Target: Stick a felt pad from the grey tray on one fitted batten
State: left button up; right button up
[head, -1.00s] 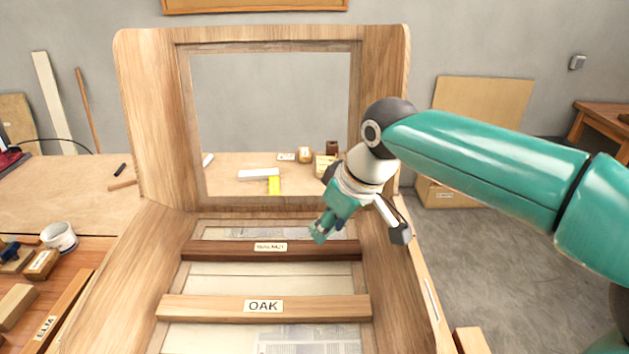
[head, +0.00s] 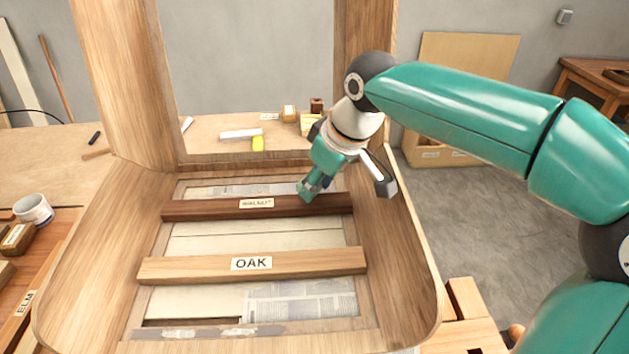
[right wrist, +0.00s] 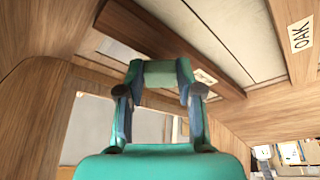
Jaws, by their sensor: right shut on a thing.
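The walnut batten (head: 230,208), dark brown with a paper label, lies across the back of the wooden frame's opening. The oak batten (head: 200,268), lighter, lies nearer, also labelled; its label shows at top right in the right wrist view (right wrist: 299,36). My right gripper (head: 308,190) points down at the walnut batten's right part, close to its top; I cannot tell whether it touches. No grey tray shows. My left gripper is not in view.
The bent wooden frame (head: 115,70) rises behind the battens and curves up at the sides. Newspaper (head: 305,303) lies under the opening. An elm piece (head: 30,295) and a white cup (head: 34,209) stand at left.

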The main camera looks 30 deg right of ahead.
jog(key=shift+s+f, duration=0.3)
dwell(0.5)
jog(key=shift+f+b, duration=0.85)
jog(key=shift+b, duration=0.05)
dwell(1.4)
jog(key=o, duration=0.9)
jog(key=shift+o, duration=0.2)
jog(key=shift+r, duration=0.2)
jog(key=shift+s+r+p, duration=0.1)
jog(key=shift+r+p, duration=3.1)
jog(key=shift+r, duration=0.15)
jog(key=shift+f, duration=0.1)
